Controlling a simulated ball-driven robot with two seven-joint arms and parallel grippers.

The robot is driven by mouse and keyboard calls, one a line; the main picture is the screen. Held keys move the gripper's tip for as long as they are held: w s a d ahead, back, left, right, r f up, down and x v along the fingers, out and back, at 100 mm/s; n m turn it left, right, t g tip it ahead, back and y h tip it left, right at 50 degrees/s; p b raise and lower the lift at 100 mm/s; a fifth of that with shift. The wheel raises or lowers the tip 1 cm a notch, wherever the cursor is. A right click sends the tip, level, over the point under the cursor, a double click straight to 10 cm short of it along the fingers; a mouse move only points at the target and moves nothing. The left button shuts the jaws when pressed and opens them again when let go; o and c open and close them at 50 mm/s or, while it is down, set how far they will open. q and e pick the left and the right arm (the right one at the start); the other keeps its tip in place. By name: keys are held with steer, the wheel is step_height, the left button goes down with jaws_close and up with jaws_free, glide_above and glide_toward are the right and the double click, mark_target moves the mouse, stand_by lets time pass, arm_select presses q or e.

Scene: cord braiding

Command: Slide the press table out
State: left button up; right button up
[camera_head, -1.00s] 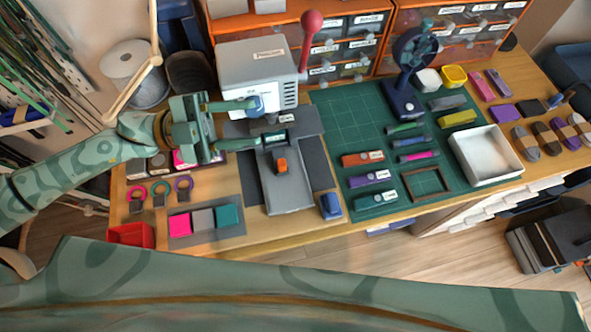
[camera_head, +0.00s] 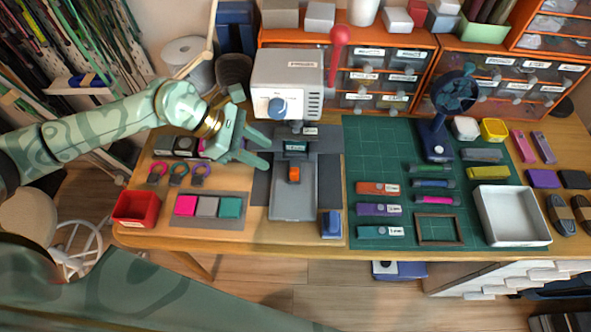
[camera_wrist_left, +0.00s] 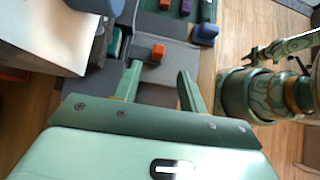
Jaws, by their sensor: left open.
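The press (camera_head: 287,82) is a white box with a blue knob and a red-balled lever. Its press table (camera_head: 293,205) is a grey plate that reaches forward from under it, with an orange block-like handle (camera_head: 294,174) on top. The plate and handle also show in the left wrist view, the handle (camera_wrist_left: 158,52) just beyond the fingertips. My left gripper (camera_head: 266,152) is open and empty, its fingers pointing toward the handle from the left, apart from it. A dark teal piece (camera_head: 296,147) lies behind the handle.
A blue block (camera_head: 332,225) stands at the plate's front right. Left of the plate are a mat with coloured squares (camera_head: 244,222) and a red bin (camera_head: 136,208). A green cutting mat (camera_head: 366,150) with several tools lies to the right. Floor is open before the table edge.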

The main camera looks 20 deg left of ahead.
mark_target(293, 170)
arm_select(q)
steer(key=b+x, duration=0.2)
steer(key=x, duration=0.9)
steer(key=shift+w+a, duration=0.1)
jaws_close()
